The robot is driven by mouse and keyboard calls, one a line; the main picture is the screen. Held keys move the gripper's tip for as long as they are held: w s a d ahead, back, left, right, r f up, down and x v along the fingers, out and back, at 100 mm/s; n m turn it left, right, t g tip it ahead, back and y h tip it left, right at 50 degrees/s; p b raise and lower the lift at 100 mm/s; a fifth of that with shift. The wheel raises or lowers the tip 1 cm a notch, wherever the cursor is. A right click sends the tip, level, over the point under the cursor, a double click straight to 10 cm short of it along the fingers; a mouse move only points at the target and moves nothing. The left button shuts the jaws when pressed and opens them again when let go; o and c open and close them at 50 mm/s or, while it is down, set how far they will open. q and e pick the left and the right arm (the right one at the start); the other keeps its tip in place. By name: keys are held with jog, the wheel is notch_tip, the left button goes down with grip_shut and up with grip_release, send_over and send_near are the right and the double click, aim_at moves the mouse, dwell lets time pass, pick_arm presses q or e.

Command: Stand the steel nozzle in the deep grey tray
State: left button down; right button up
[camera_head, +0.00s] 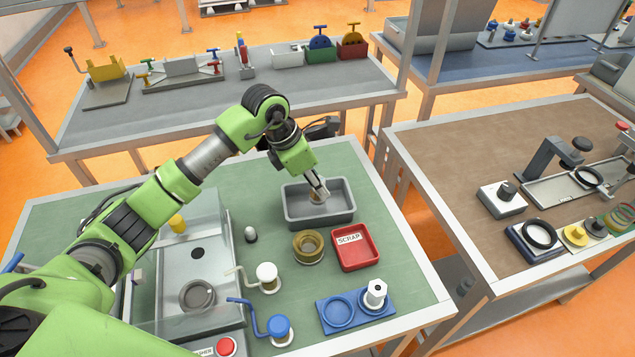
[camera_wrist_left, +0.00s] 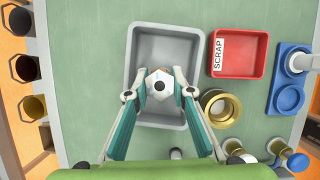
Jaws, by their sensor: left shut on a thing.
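My left gripper (camera_head: 319,192) reaches down into the deep grey tray (camera_head: 343,216) on the green table. In the left wrist view my left gripper (camera_wrist_left: 160,84) is shut on the steel nozzle (camera_wrist_left: 159,91), a pale hexagonal piece with a dark hole in its middle. The nozzle is held over the tray's floor, inside the walls of the grey tray (camera_wrist_left: 168,122). Its hexagonal end faces the wrist camera. The fingers hide most of it in the head view, and I cannot tell whether it touches the floor. My right gripper is not in view.
The red SCRAP tray (camera_head: 374,257) and a brass ring (camera_head: 309,259) stand close to the grey tray. A blue two-place holder (camera_head: 338,331), white (camera_head: 266,287) and blue (camera_head: 279,342) handled parts stand nearer. A clear-walled machine (camera_head: 210,322) is at left.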

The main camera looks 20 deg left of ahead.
pick_arm(q)
jog(key=shift+f+b, duration=1.55)
jog(key=shift+f, duration=0.25)
dwell(0.4)
jog(key=c, duration=1.7)
grip_release()
jog(key=shift+o, duration=0.4)
jog(key=o, duration=0.5)
